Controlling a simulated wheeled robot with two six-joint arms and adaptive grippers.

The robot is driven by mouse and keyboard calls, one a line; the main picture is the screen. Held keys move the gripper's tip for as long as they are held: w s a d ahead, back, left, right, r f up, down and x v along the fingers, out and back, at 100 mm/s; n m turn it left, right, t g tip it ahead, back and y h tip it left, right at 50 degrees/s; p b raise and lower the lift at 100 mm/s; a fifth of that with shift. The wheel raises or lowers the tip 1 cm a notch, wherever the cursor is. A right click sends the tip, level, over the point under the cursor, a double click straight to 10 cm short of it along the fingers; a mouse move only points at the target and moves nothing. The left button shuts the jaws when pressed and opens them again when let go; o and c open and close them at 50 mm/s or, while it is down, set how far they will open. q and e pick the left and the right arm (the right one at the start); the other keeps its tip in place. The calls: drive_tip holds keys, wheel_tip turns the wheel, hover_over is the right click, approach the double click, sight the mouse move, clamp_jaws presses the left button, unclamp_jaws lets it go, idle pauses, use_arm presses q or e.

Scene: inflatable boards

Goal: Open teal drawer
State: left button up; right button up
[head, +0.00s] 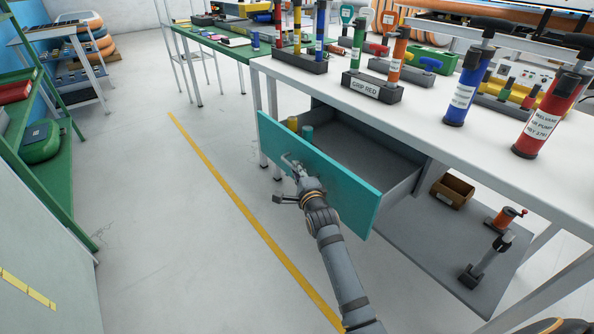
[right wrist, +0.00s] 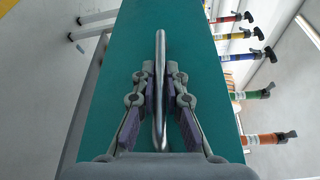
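The teal drawer (head: 335,181) is pulled well out from under the white workbench, and its grey inside shows. The metal bar handle (right wrist: 160,95) on the teal front runs between the fingers of my right gripper (right wrist: 160,72). The fingertips close in on the bar from both sides and look shut on it. In the head view my right gripper (head: 293,178) is at the drawer front, and it hides part of the handle. My left gripper is not in view.
The white workbench (head: 480,130) carries several hand pumps in racks, including a GRIP RED rack (head: 372,88). A lower shelf (head: 440,240) holds a brown box (head: 453,190). A green shelf unit (head: 65,190) stands at left. The floor (head: 180,230) before the drawer is clear.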

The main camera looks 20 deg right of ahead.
drive_tip(key=o, duration=0.4)
drive_tip(key=s, duration=0.7)
drive_tip(key=shift+s+a+r, duration=0.15)
drive_tip(key=shift+s+r, duration=0.1)
